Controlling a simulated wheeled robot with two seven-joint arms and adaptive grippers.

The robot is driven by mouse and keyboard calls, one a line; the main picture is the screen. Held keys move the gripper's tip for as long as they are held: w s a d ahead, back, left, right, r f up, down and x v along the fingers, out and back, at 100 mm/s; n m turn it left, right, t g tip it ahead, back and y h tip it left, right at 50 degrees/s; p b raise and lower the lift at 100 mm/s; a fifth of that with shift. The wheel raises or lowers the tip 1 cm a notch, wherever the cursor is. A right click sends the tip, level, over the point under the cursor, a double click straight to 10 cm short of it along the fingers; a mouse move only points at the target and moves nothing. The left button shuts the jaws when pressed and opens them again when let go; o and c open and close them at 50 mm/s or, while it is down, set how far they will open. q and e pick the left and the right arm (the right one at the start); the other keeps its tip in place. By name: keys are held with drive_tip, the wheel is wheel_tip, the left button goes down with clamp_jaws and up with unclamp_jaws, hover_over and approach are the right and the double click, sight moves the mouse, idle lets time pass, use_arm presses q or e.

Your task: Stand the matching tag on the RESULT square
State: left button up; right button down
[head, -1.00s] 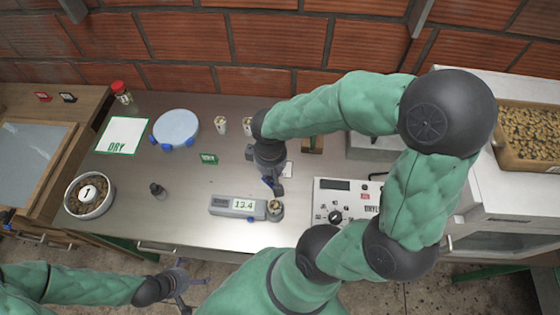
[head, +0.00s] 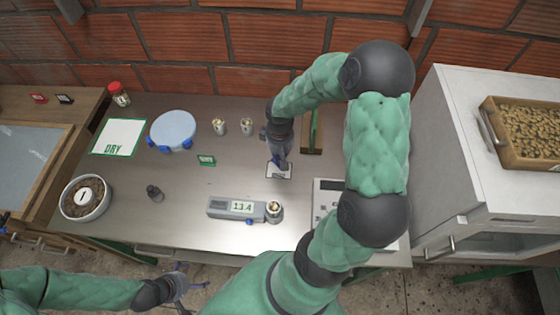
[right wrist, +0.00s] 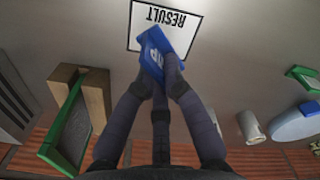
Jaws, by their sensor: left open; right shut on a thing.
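My right gripper (head: 278,160) is shut on a blue tag with white letters, partly hidden by the fingers. The blue tag (right wrist: 153,50) shows best in the right wrist view. The RESULT square (right wrist: 165,18), white with a dark border, is there too, and the tag overlaps its near edge in the picture. In the head view the RESULT square (head: 280,172) lies under the gripper. I cannot tell whether the tag touches it. A green DRY tag (head: 207,160) stands on the bench. My left gripper (head: 183,284) is open and empty in front of the bench.
A meter (head: 236,208) reading 13.4 has a sample cup (head: 274,211) at its right end. Two cups (head: 246,126) stand behind the square, and a green-and-wood holder (head: 312,133) stands to its right. A DRY mat (head: 117,137) and a blue-footed disc (head: 173,130) lie left.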

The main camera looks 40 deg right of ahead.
drive_tip(key=shift+w+d+f, duration=0.3)
drive_tip(key=shift+d+f, duration=0.1)
drive_tip(key=shift+f, duration=0.3)
drive_tip(key=shift+f+b, duration=0.55)
drive_tip(key=shift+f, duration=0.85)
drive_tip(key=shift+f, duration=0.15)
drive_tip(key=c, duration=1.3)
unclamp_jaws()
drive_tip(key=shift+c, duration=0.2)
drive_tip(key=shift+r, duration=0.25)
wheel_tip(320, 180, up, 12)
drive_tip(key=p, duration=0.3)
